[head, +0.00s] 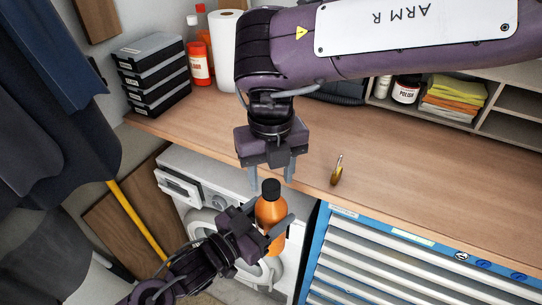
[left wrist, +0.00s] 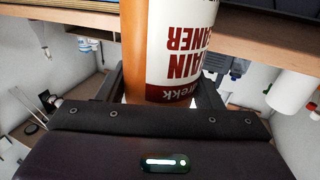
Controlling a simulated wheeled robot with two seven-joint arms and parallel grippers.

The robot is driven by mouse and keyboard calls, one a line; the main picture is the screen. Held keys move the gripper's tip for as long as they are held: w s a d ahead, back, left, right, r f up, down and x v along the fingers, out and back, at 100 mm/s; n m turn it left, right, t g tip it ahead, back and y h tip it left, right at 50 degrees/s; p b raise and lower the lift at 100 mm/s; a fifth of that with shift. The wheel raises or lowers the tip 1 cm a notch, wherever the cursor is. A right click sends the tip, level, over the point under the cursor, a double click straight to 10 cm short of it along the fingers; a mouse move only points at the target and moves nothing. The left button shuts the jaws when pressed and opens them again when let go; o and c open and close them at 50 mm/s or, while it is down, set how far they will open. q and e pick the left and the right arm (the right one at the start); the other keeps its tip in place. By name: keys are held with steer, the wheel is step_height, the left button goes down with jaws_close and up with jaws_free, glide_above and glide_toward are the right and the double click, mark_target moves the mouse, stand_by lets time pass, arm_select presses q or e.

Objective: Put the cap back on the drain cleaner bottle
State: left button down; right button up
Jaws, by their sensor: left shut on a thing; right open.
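The orange drain cleaner bottle (head: 272,212) is held upright in front of the bench edge. Its black cap (head: 270,187) sits at the top of the bottle; I cannot tell whether it is tight. My left gripper (head: 272,233) is shut on the bottle's body. In the left wrist view the bottle (left wrist: 180,55) stands between the fingers, its white label upside down and its top out of the picture. My right gripper (head: 273,180) is open, pointing down just above the bottle, with a finger on either side of the cap and apparently not gripping it.
The wooden bench (head: 400,180) is mostly clear, with a small brass-coloured item (head: 336,172) near its front edge. A washing machine (head: 190,165) and blue drawer cabinet (head: 390,262) stand below. Black cases (head: 150,72), red bottles (head: 199,62) and a paper roll (head: 223,50) stand at the back left.

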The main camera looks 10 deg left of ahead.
steer(key=shift+f, duration=1.05)
steer(key=c, duration=1)
steer(key=o, duration=1.2)
steer(key=shift+c, duration=0.2)
step_height(320, 180, up, 12)
